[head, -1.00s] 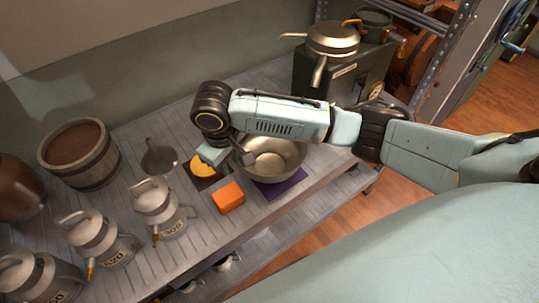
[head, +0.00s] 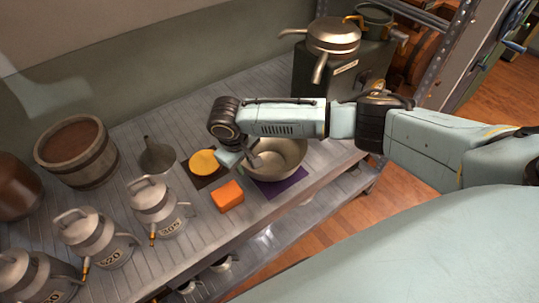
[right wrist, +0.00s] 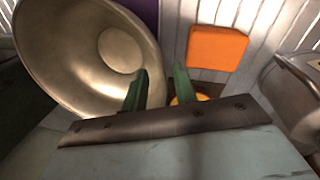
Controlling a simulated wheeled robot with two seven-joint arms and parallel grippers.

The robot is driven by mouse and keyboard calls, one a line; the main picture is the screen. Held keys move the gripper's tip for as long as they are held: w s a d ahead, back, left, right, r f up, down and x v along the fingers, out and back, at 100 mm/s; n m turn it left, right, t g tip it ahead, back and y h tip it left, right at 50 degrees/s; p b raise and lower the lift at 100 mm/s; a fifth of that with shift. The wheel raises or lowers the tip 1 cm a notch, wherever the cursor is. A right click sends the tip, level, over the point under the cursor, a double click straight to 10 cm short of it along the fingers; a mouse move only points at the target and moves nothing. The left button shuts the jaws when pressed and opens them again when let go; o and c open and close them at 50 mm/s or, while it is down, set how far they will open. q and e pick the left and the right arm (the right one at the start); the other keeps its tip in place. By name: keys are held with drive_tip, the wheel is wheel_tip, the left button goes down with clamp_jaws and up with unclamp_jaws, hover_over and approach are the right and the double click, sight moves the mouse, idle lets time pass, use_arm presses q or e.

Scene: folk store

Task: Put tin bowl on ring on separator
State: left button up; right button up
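The tin bowl (head: 284,160), wide and shiny, stands on a purple mat (head: 283,188) near the shelf's front edge. My right gripper (head: 252,160) is at the bowl's left rim. In the right wrist view the bowl (right wrist: 72,50) fills the left side. The gripper (right wrist: 160,75) has its two green fingers apart, one over the bowl's inside and one outside the rim; contact is unclear. The separator (head: 340,75) appears to be the dark green box at back right with a spouted metal top (head: 333,36). I cannot make out its ring clearly. My left gripper is not in view.
An orange block (head: 228,196) and a yellow disc (head: 203,162) lie left of the bowl. The shelf behind my arm is clear.

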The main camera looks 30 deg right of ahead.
drive_tip(key=shift+w+d+f, duration=0.1)
drive_tip(key=shift+d+f, duration=0.05)
drive_tip(key=shift+f, duration=0.6)
drive_tip(key=shift+w+d+f, duration=0.1)
drive_tip(key=shift+d+f, duration=0.05)
drive_tip(key=shift+f, duration=0.55)
clamp_jaws()
drive_tip(key=shift+r, duration=0.1)
